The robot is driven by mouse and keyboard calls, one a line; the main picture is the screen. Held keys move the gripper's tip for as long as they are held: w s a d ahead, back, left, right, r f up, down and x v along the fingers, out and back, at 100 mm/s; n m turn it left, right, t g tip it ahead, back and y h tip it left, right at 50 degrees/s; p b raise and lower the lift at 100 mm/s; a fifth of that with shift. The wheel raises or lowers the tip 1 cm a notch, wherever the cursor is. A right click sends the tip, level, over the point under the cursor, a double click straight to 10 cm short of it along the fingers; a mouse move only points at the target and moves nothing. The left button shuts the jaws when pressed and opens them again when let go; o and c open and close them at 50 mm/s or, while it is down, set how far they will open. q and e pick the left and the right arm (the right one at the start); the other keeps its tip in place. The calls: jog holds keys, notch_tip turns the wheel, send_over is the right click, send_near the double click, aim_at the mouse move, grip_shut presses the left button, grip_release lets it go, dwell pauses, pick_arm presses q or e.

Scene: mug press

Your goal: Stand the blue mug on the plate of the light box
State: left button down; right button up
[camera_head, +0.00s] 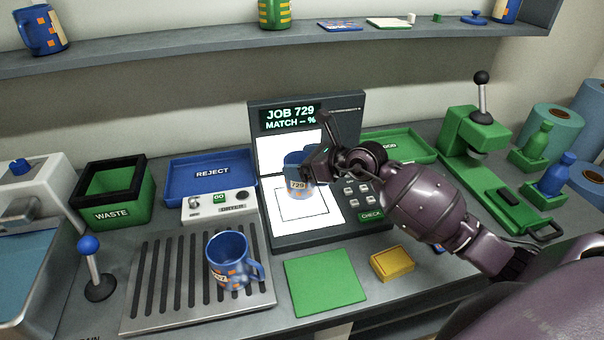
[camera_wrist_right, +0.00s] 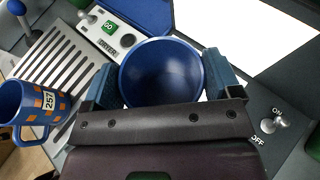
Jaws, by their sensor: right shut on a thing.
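My right gripper (camera_head: 313,168) is shut on a blue mug (camera_head: 296,186) marked 729. In the right wrist view the mug (camera_wrist_right: 160,68) sits between the two fingers of the gripper (camera_wrist_right: 162,84), its open top facing the camera. The mug is upright over the lit white plate (camera_head: 326,212) of the light box (camera_head: 349,234), near the plate's outlined square. I cannot tell whether its base touches the plate. My left gripper is not in view.
A second blue mug (camera_head: 229,262), with orange patches, stands on the slotted rack (camera_head: 155,290) at the left. The light box's screen (camera_head: 290,117) reads JOB 729, MATCH – %. A blue REJECT tray (camera_head: 212,172) lies behind. A green mat (camera_head: 325,283) and yellow block (camera_head: 392,264) lie in front.

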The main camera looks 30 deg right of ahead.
jog(key=shift+f, duration=1.75)
jog(key=shift+f, duration=0.15)
jog(key=o, duration=1.3)
jog(key=v, duration=1.2)
jog(key=shift+s, duration=0.1)
